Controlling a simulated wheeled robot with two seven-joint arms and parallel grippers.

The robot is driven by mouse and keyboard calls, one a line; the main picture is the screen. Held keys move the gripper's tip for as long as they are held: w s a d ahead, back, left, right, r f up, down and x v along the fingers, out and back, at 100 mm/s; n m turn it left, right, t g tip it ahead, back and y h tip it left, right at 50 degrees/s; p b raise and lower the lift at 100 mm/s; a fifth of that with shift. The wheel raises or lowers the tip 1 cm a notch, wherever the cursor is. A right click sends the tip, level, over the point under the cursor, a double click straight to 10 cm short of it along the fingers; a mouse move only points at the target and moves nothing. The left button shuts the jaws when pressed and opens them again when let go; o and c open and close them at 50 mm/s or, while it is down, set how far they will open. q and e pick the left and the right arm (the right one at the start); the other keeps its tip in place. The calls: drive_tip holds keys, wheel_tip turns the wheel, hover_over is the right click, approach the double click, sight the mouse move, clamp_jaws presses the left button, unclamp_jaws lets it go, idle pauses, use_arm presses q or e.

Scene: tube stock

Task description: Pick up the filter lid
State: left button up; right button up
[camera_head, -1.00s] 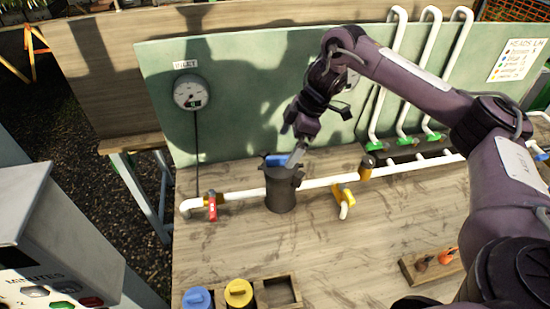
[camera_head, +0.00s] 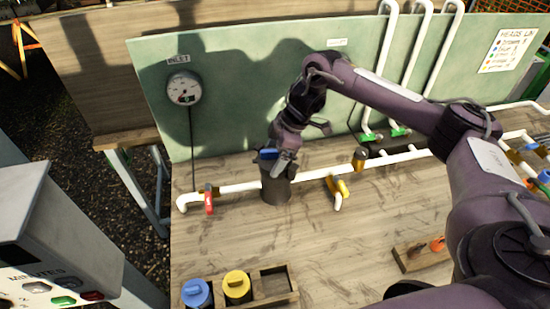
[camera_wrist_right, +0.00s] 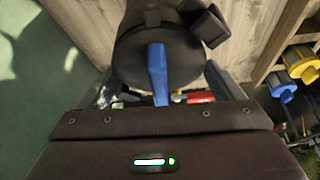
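The filter is a dark grey cylinder (camera_head: 276,190) standing upright on the white pipe line. Its dark round lid (camera_wrist_right: 135,60) carries a blue bar handle (camera_head: 268,154), which also shows in the right wrist view (camera_wrist_right: 157,72). My right gripper (camera_head: 277,160) is at the top of the filter, beside the blue handle. In the wrist view its dark fingers stand apart on either side of the handle, so it looks open. The head view partly hides the contact between fingers and handle. My left gripper is not in view.
A red valve handle (camera_head: 209,199) and a yellow one (camera_head: 342,187) flank the filter on the pipe. A wooden rack (camera_head: 289,281) holds blue (camera_head: 196,293) and yellow (camera_head: 237,286) lidded pieces. A green backboard (camera_head: 235,90) stands behind. The middle bench top is bare.

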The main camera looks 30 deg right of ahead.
drive_tip(key=shift+c, duration=1.2)
drive_tip(key=shift+r, duration=0.2)
drive_tip(key=shift+r, duration=0.3)
wheel_tip(320, 180, up, 5)
drive_tip(key=shift+w+r+b, duration=0.1)
drive_tip(key=shift+w+b, duration=0.05)
drive_tip(key=shift+b, duration=0.2)
wheel_tip(320, 180, up, 14)
drive_tip(key=p, duration=0.3)
drive_tip(key=shift+p, duration=0.35)
drive_tip(key=shift+r, duration=0.1)
wheel_tip(320, 180, up, 5)
drive_tip(key=p, duration=0.6)
hover_over(267, 150)
drive_tip(key=s+d, duration=0.1)
drive_tip(key=d, duration=0.1)
